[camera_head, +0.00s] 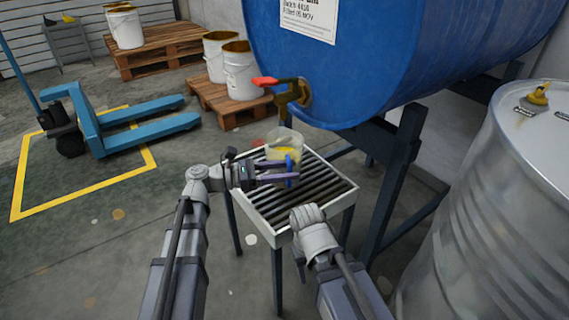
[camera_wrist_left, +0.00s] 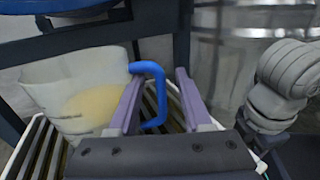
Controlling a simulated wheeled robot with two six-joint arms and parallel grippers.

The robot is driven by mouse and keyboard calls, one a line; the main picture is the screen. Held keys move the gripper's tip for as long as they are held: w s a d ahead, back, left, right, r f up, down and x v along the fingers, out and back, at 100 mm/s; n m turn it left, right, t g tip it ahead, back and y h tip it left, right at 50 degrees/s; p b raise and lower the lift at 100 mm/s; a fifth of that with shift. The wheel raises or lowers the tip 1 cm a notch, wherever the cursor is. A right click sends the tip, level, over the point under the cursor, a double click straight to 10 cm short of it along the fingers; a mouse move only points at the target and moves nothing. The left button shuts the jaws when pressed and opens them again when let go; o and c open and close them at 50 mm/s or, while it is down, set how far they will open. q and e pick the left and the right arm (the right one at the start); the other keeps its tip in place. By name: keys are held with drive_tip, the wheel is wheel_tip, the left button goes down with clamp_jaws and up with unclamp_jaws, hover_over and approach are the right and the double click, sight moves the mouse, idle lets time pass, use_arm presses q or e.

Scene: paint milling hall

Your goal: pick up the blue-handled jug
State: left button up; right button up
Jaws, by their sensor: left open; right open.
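A clear jug (camera_head: 271,149) with yellow paint in it stands at the far end of the slatted stand, under the tap of the blue drum. Its blue handle (camera_head: 290,162) faces my left gripper. In the left wrist view the jug (camera_wrist_left: 62,84) is at the left and the bent blue handle (camera_wrist_left: 156,82) passes between the fingers. My left gripper (camera_head: 287,171) is open, its purple fingers on either side of the handle with space between. My right gripper (camera_head: 300,264) is low at the stand's front edge; its fingers are mostly hidden by its wrist.
The slatted stand (camera_head: 268,233) has bare bars in front of the jug. A red-levered tap (camera_head: 292,92) hangs from the blue drum (camera_head: 372,60) just above. A steel drum (camera_head: 505,215) stands right; a blue pallet jack (camera_head: 95,125) and pallets are behind left.

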use_arm(q)
drive_tip(key=shift+w+d, duration=0.1)
drive_tip(key=shift+d, duration=0.4)
clamp_jaws()
idle(1.1)
